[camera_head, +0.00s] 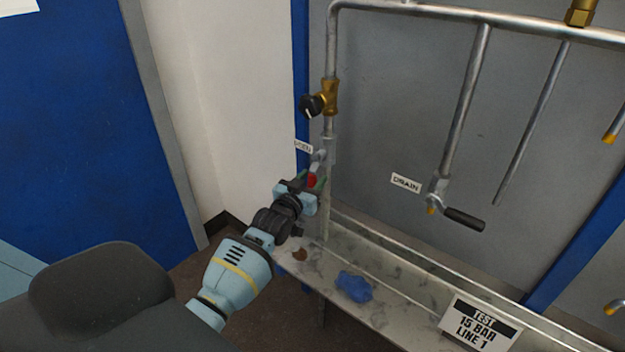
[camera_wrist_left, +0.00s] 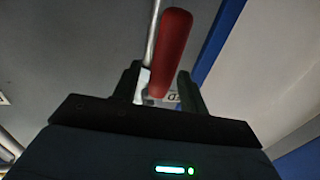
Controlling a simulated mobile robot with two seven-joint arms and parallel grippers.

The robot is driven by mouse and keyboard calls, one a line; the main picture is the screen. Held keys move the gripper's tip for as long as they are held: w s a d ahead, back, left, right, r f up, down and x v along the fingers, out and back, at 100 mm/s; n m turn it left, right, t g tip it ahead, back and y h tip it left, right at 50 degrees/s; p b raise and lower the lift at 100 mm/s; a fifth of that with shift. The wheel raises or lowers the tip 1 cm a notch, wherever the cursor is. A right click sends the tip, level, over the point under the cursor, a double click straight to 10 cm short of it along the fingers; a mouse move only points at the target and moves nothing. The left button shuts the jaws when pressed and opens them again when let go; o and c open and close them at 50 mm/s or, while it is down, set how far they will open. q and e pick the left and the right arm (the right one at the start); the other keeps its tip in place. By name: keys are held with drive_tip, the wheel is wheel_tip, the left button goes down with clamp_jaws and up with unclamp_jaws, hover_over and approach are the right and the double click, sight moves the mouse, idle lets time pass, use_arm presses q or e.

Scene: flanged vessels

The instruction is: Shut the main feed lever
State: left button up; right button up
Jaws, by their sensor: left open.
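The feed lever has a red handle, which shows large in the left wrist view (camera_wrist_left: 172,50) and as a small red patch in the head view (camera_head: 312,180). It sits on the vertical pipe at the left, below a small, partly legible label (camera_head: 303,146). My left gripper (camera_head: 317,183) is at the lever and open. In the left wrist view, the handle stands between its two fingers (camera_wrist_left: 158,88), with no clear grip on it. The gripper hides part of the lever and valve in the head view. My right gripper is out of view.
Above is a brass valve with a black knob (camera_head: 312,106). To the right is a drain lever with a black handle (camera_head: 464,219) beside its label (camera_head: 406,183). A blue cloth (camera_head: 354,286) and a test sign (camera_head: 480,324) are on the ledge (camera_head: 395,305) below.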

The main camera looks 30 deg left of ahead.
use_arm(q)
drive_tip(key=shift+w, duration=0.25)
clamp_jaws()
idle(0.3)
